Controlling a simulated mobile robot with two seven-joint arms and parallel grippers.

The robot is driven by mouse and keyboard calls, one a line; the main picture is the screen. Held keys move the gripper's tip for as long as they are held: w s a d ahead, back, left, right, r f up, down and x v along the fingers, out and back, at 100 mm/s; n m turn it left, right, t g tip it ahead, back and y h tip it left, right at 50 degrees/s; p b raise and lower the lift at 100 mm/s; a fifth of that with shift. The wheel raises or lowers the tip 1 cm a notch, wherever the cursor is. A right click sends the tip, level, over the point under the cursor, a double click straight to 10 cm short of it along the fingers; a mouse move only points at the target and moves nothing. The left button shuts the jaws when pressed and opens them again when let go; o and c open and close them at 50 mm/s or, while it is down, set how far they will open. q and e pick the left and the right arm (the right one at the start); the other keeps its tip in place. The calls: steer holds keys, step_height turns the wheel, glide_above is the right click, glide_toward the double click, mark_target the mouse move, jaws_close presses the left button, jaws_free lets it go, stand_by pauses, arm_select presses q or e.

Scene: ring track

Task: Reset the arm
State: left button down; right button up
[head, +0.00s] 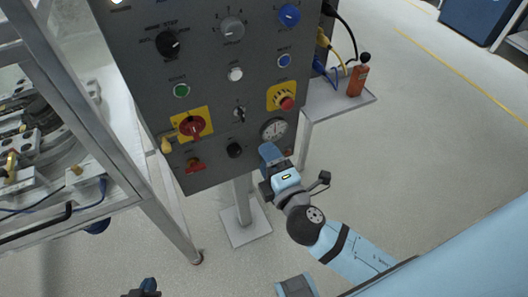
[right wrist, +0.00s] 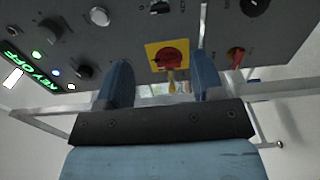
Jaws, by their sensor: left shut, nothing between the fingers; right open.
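The dark grey control panel (head: 215,80) stands on a post in the middle of the head view. My right gripper (head: 269,152) is in front of its lower right part, near the round gauge (head: 274,130). In the right wrist view my right gripper (right wrist: 162,80) is open and empty. Beyond its fingers show a red rotary switch (right wrist: 170,58) on a yellow plate and a yellow padlock-like piece. I cannot tell whether the fingers touch the panel. My left gripper (head: 145,289) is shut and empty at the bottom edge, mostly cut off, well below the panel.
A metal-framed station (head: 60,110) with a ring-shaped track stands at left. A small shelf (head: 325,100) with a red bottle (head: 358,78) juts out right of the panel, with cables above. The floor at right is clear. A green-lit display (right wrist: 35,72) reads KEY OFF.

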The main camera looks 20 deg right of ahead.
stand_by(0.5)
steer(key=s+d+f+m+g+y+p, duration=0.2)
steer(key=s+f+m+g+p, duration=0.5)
steer(key=m+p, duration=0.5)
steer(key=s+f+m, duration=0.2)
steer(key=s+m, duration=0.1)
steer(key=shift+d+y, duration=0.3)
steer(key=shift+d, duration=0.1)
steer(key=shift+s, duration=0.1)
